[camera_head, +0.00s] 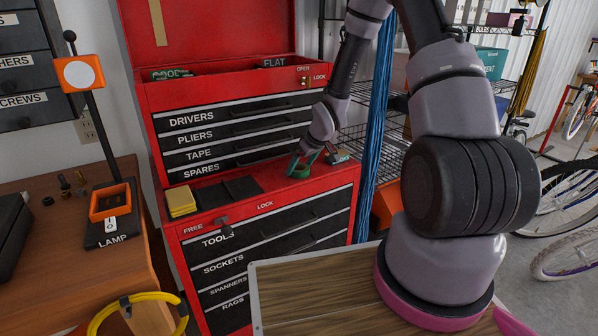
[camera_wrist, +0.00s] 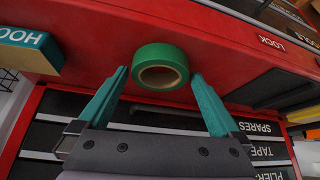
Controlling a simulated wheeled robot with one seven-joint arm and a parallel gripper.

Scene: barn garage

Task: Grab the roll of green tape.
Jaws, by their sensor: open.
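The roll of green tape (camera_wrist: 160,53) lies on the red top of the tool chest, its cardboard core facing the wrist camera. My gripper (camera_wrist: 160,74) is open, with one teal finger on each side of the roll. The fingertips reach level with the roll, and small gaps show between it and the fingers. In the head view, my gripper (camera_head: 308,162) is low over the right end of the chest top. There the roll and the teal fingers are hard to tell apart.
A small box marked HOO (camera_wrist: 28,42) stands to one side of the roll. Dark trays (camera_head: 243,188) and a yellow stack (camera_head: 181,201) sit left on the chest top. The upper drawers (camera_head: 235,134) rise behind. Blue hanging strands (camera_head: 377,130) are to the right.

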